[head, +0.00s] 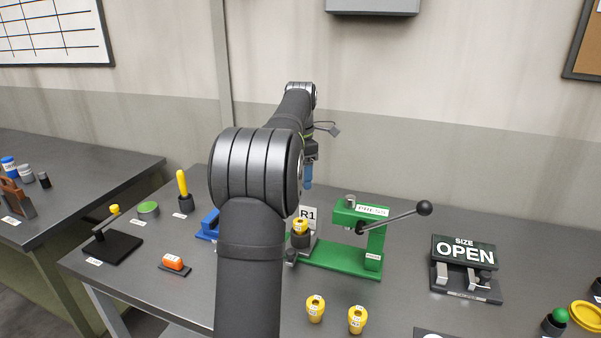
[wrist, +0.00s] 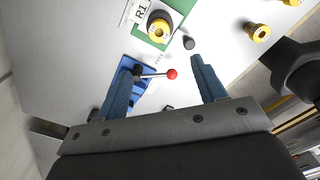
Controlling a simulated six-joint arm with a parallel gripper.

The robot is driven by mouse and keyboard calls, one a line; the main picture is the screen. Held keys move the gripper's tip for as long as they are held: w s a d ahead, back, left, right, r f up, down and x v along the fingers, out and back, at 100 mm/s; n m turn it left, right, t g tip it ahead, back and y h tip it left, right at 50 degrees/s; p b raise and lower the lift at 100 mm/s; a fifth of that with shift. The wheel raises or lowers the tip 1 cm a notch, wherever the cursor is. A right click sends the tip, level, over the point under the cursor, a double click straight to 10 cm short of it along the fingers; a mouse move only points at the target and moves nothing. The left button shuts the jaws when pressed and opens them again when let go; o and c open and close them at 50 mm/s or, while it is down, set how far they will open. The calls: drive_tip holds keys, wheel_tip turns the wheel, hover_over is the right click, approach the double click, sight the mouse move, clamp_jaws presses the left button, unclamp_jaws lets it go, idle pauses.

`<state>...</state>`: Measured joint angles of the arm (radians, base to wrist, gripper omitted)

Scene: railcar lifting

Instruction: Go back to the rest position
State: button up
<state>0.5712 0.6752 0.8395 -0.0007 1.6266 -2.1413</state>
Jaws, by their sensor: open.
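My gripper (head: 309,176) hangs in the air above the bench, beyond the big elbow joint of my arm in the head view. Its blue fingers point down. In the wrist view the two fingers (wrist: 162,60) stand wide apart, and nothing is held between them. Below them is a blue fixture (wrist: 143,87) with a red-knobbed lever. In the head view that blue fixture (head: 207,226) is mostly hidden behind my arm.
A green press (head: 372,245) with a black-knobbed lever stands right of my arm. A yellow-topped part (head: 300,226) sits by the R1 plate (head: 308,215). Two yellow parts (head: 315,308) stand in front. An OPEN sign (head: 464,252) stands right. The air around my gripper looks clear.

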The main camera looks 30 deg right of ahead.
sight(300, 221)
drive_tip(key=shift+r, duration=0.15)
idle(0.4)
wheel_tip(300, 221, down, 18)
drive_tip(key=shift+r, duration=0.5)
idle(0.3)
